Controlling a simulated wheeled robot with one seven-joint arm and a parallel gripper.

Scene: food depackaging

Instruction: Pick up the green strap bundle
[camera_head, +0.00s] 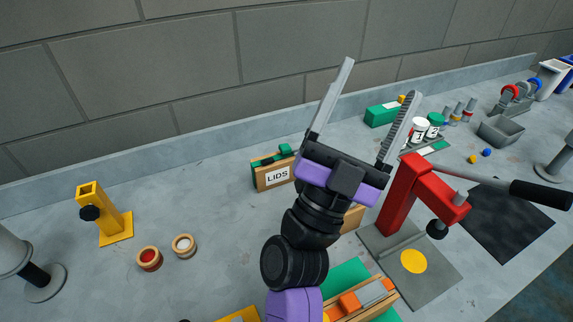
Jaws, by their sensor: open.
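My gripper (382,79) is raised over the middle of the bench, with its two long grey fingers spread wide apart and nothing between them. I cannot tell for sure which green thing is the green strap bundle. One green block (380,115) with a small yellow piece on it lies near the back wall, behind my gripper. Some dark green pieces (284,150) show at the top of a wooden box labelled LIDS (277,177), left of my gripper. My gripper appears apart from both.
A red lever press (400,194) stands close right of my gripper, its black handle reaching right. A yellow stand (117,228) and two small round containers (149,259) are at left. White and green jars (420,128) stand at back right.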

